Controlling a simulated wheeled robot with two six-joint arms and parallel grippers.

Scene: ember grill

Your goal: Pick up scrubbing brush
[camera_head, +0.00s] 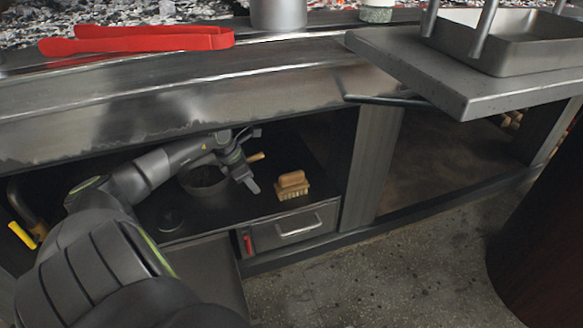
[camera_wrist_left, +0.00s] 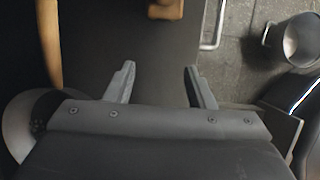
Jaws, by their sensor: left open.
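The scrubbing brush (camera_head: 292,180) has a tan wooden back and pale bristles. It sits on the dark shelf (camera_head: 320,150) under the grill counter, near the front edge above a drawer. In the left wrist view, part of the brush (camera_wrist_left: 166,9) shows at the top edge, beyond the fingertips. My left gripper (camera_head: 250,182) reaches into the shelf opening, just left of the brush and apart from it. In the left wrist view my left gripper (camera_wrist_left: 160,70) has its fingers spread with nothing between them. My right gripper is not in view.
A dark pan (camera_head: 203,182) with a wooden handle (camera_head: 257,157) stands behind the gripper. The counter front (camera_head: 180,110) overhangs the shelf. A divider (camera_head: 376,160) stands to the right. Red tongs (camera_head: 140,40) lie above. A drawer handle (camera_head: 299,229) juts out below the brush.

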